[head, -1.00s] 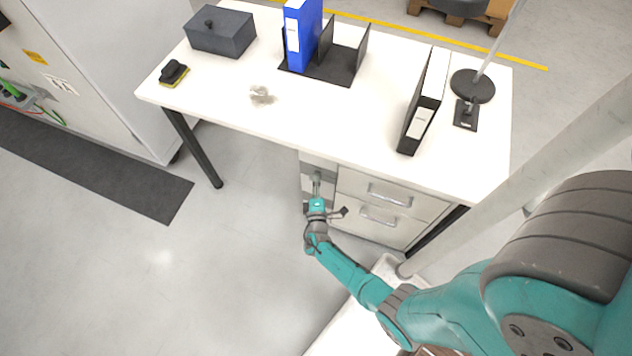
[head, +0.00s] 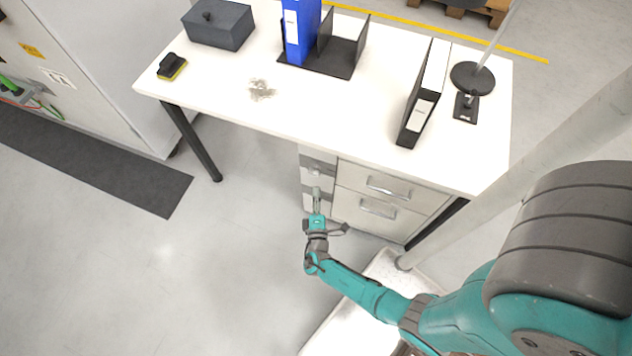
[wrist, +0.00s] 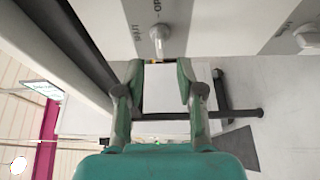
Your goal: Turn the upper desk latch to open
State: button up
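The upper desk latch (wrist: 158,38) is a small pale knob on the grey side panel, with lettering beside it, straight ahead in the wrist view. In the head view it is a small light spot (head: 315,172) on the panel left of the drawers. My gripper (wrist: 161,68) is open and empty, with one finger on each side of the knob's line. The knob's end lies close to the fingertips; I see no contact. My gripper (head: 316,192) also shows in front of the panel in the head view. A second latch (wrist: 307,36) is at the right edge of the wrist view.
The white desktop (head: 330,115) overhangs the panel. Drawers with metal handles (head: 388,187) are right of my gripper. A black desk leg (head: 192,143) stands at left, with open floor between.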

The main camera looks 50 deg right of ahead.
jog(key=shift+v, duration=1.85)
jog(key=s+f+m+g+y, duration=0.1)
jog(key=s+f+g+y, duration=0.25)
jog(key=s, duration=0.75)
jog(key=s+a+r+m+y, duration=0.2)
jog(key=s+a+y, duration=0.25)
jog(key=s, duration=0.45)
jog(key=s+a+r+m+t+y, duration=0.1)
jog(key=a+r+m+t+y, duration=0.1)
jog(key=r, duration=1.6)
jog(key=s+a+r+m+t+y, duration=0.2)
jog(key=a+r, duration=0.4)
jog(key=r, duration=1.2)
jog(key=shift+s+m+t+y, duration=0.2)
jog(key=shift+m+t+y, duration=0.45)
jog(key=shift+t, duration=0.6)
